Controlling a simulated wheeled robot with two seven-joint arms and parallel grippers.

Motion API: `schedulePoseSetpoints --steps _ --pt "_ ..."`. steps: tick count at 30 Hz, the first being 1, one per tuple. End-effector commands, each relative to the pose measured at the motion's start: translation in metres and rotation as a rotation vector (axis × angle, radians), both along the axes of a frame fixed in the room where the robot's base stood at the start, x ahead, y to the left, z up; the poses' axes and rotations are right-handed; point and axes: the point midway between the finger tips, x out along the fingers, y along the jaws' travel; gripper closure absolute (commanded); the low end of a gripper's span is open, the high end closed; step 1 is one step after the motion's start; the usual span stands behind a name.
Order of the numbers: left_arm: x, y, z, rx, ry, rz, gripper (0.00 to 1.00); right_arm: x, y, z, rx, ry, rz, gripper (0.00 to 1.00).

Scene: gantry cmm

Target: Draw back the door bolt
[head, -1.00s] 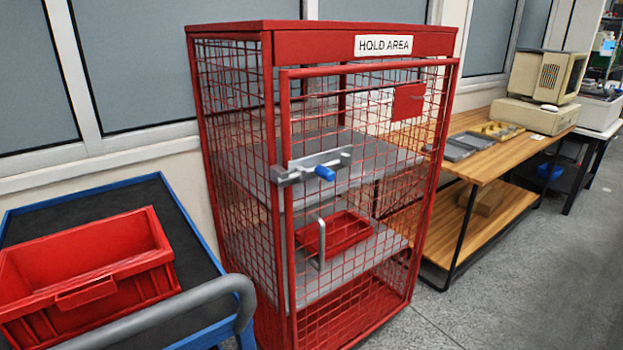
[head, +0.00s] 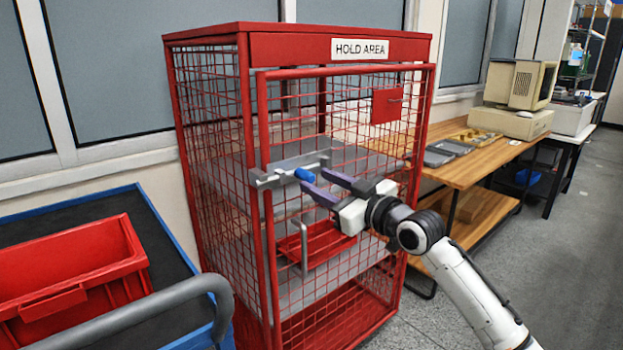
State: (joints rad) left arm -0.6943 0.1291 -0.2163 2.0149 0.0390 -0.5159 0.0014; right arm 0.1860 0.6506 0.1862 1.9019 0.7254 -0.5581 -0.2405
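The door bolt (head: 280,172) is a grey metal bar with a blue knob (head: 304,174), mounted on the left edge of the red mesh door (head: 258,110) of the cage marked HOLD AREA. It lies level across the door's upright and the cage frame. My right gripper (head: 315,181) reaches in from the right with its two purple-grey fingers apart. Its fingertips are close to the knob in the picture. I cannot tell whether they touch it. The fingers partly cover the right part of the bolt. My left gripper is not in view.
A grey upright door handle (head: 304,248) is below the bolt. A blue-edged cart (head: 140,215) with a red bin (head: 65,270) and grey push bar stands at left front. A wooden bench (head: 480,155) stands at right. Grey floor lies open at right.

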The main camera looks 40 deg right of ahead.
Motion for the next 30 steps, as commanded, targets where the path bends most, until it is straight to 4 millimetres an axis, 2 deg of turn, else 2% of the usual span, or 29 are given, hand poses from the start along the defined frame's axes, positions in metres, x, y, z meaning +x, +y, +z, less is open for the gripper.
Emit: schedulePoseSetpoints --steps 3,7,18,20,25,30 --pt "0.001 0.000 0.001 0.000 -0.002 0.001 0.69 0.017 0.001 0.001 0.002 -0.001 -0.001 0.61" --pt "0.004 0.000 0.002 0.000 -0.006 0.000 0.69 0.029 0.002 0.000 0.001 -0.001 0.000 0.61" --pt "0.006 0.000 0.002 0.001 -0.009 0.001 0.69 0.035 0.004 -0.001 0.000 0.001 0.001 0.61" --pt "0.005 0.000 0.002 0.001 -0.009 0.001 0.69 0.035 0.004 -0.001 0.000 0.001 0.001 0.70" --pt "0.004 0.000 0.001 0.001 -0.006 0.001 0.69 0.035 0.003 -0.001 0.000 0.001 0.001 0.99" --pt "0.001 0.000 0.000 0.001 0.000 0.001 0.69 0.035 0.003 -0.001 0.000 0.001 0.001 1.00"
